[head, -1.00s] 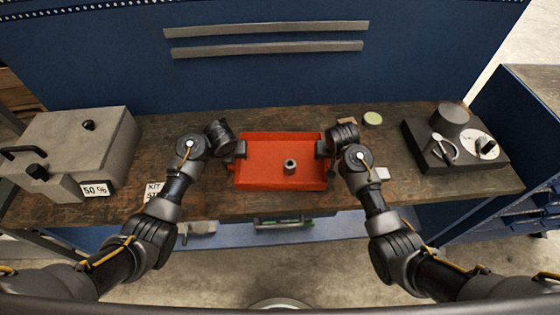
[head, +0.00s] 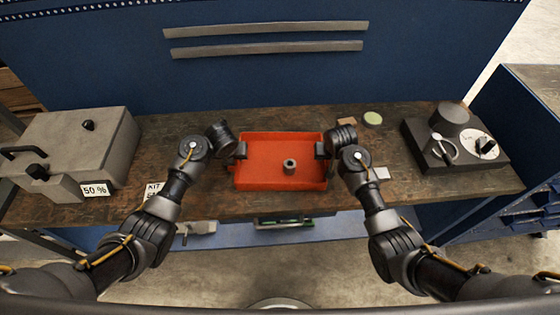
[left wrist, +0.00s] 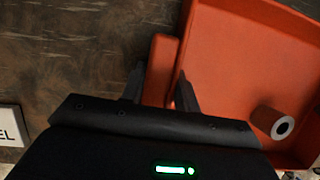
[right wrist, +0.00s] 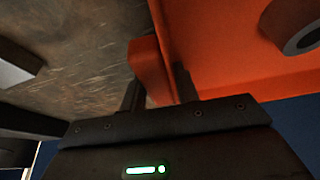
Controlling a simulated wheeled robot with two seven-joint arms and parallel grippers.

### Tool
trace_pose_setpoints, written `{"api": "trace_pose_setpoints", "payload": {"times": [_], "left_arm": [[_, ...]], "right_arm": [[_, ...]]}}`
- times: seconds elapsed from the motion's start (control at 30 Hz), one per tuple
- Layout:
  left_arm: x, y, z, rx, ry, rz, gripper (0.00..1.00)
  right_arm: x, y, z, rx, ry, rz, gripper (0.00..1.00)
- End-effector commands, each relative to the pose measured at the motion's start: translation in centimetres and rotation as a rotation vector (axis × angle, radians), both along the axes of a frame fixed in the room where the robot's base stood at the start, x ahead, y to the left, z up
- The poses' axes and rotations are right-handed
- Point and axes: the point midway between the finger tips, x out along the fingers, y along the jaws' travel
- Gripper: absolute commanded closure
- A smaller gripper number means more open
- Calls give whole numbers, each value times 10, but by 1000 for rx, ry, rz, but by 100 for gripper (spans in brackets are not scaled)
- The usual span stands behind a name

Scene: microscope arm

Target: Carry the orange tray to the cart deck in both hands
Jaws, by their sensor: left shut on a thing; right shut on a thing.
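The orange tray (head: 258,178) is at the middle of the workbench, in front of me in the head view. I cannot tell whether the tray touches the bench. I cannot make out the cart deck for certain.
A grey box (head: 88,137) with a 50 % label stands on the left of the dark bench top (head: 215,205). A black microscope-like base (head: 455,150) stands on the right. A small pale block (head: 381,173) lies by my right gripper. A blue unit (head: 530,150) is at far right.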

Motion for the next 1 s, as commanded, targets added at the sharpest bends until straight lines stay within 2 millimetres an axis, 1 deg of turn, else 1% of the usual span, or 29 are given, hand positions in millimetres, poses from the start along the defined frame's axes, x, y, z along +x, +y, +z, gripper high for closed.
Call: {"api": "trace_pose_setpoints", "payload": {"times": [0.13,0.37,0.57,0.8,0.9,1.0], "left_arm": [[0,1,0,1,0,0,100],[0,0,5,0,-1,1,100],[1,0,20,0,-1,0,100],[0,0,44,1,-1,0,100],[0,0,50,1,-1,0,100],[0,0,52,1,0,1,100]], "right_arm": [[0,0,0,0,0,-1,100],[1,0,5,0,-2,-1,100],[1,0,21,0,-2,-1,100],[1,-1,45,1,-2,-2,100],[1,-1,51,1,-2,-2,100],[1,-1,52,0,-2,-2,100]]}}
